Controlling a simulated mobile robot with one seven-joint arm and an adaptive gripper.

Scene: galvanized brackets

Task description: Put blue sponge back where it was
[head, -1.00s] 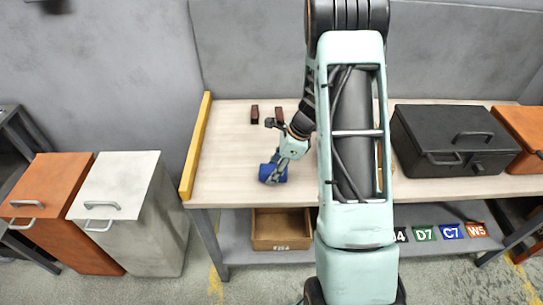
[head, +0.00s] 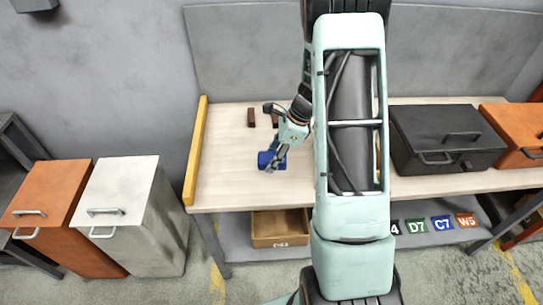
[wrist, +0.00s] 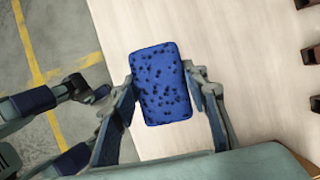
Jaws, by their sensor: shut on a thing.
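The blue sponge (head: 268,160) is at the left part of the workbench, near its front. In the wrist view the sponge (wrist: 161,84) is a blue block with dark pores, its broad face toward the camera. My gripper (head: 275,158) is shut on it, with one finger on each side in the wrist view (wrist: 162,88). I cannot tell whether the sponge touches the bench top (head: 225,170) or hangs just above it. My arm hides the middle of the bench.
Small dark red blocks (head: 251,117) stand behind the gripper. A yellow rail (head: 195,150) edges the bench's left end. A black case (head: 440,135) and an orange one (head: 515,125) stand at the right. A wooden bin (head: 280,226) is on the shelf below. The bench's left front is clear.

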